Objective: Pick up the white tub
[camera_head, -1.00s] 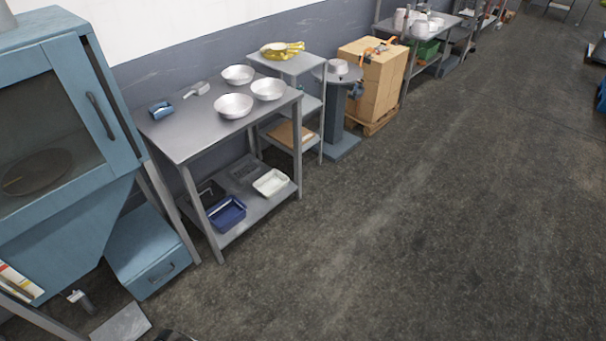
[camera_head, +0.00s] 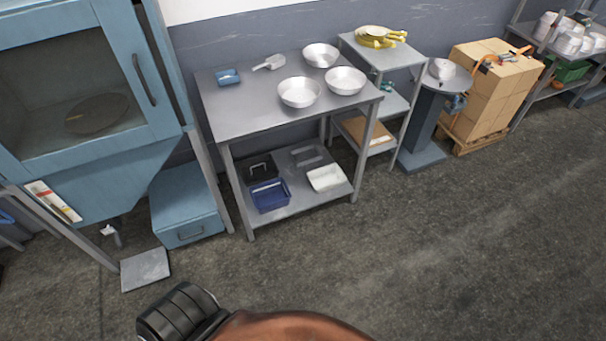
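The white tub (camera_head: 326,178) is a shallow rectangular tub on the right part of the lower shelf of the grey metal table (camera_head: 255,112). A blue tub (camera_head: 270,195) sits to its left on the same shelf, apart from it. A dark container with a handle (camera_head: 260,167) stands behind the blue tub. An orange and black part of my own arm shows at the bottom edge, well short of the table. Neither gripper's fingers are in view.
Several metal bowls (camera_head: 299,92), a scoop (camera_head: 270,63) and a small blue item (camera_head: 228,77) are on the tabletop. A blue cabinet (camera_head: 187,205) stands left of the table. A small shelf unit (camera_head: 383,60) and boxes (camera_head: 490,95) stand right. The floor in front is clear.

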